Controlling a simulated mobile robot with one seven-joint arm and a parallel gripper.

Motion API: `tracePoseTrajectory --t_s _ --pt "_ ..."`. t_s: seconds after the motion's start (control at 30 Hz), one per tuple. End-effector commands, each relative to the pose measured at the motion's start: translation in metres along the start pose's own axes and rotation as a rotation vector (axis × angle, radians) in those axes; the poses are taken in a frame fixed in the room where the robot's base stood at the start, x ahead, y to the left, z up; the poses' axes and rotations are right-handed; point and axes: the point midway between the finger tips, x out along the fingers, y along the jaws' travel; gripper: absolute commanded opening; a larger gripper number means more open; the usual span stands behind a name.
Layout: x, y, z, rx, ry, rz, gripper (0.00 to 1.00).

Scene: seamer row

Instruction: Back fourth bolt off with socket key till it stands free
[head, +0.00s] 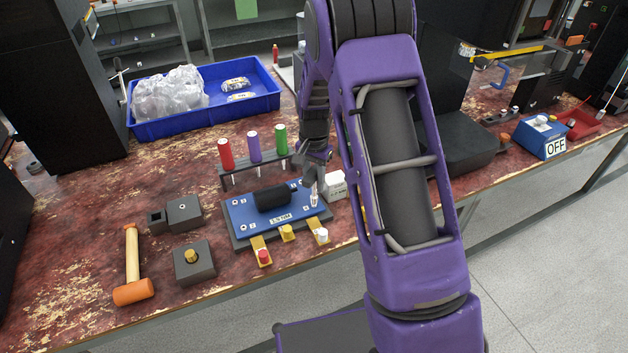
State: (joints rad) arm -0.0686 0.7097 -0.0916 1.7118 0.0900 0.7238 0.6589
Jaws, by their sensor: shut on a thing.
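A blue plate (240,211) on a dark base lies on the bench, with a black block (273,197) on its middle and a white label at its front. Small bolt heads show at its left end, one towards the back (238,202) and one towards the front (243,227). My gripper (316,181) is over the plate's right end, shut on a slim pale metal tool, apparently the socket key (314,198). The key stands roughly upright, its lower end at the plate's right front corner. The bolt there is hidden, so I cannot tell how it sits.
A rack holds red (226,154), purple (254,147) and green (281,140) handled drivers behind the plate. Yellow tabs with knobs (263,256) are in front. A small white box (336,186) is close right of my gripper. A mallet (132,265) and dark blocks (194,263) lie left.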

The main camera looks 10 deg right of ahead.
Motion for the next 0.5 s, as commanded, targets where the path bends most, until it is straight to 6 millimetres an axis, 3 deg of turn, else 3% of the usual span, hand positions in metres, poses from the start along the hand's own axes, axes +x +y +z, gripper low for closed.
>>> tracePoseTrajectory --t_s 0.5 --pt "0.0056 -0.0001 -0.0001 0.0 0.0 0.0 0.0"
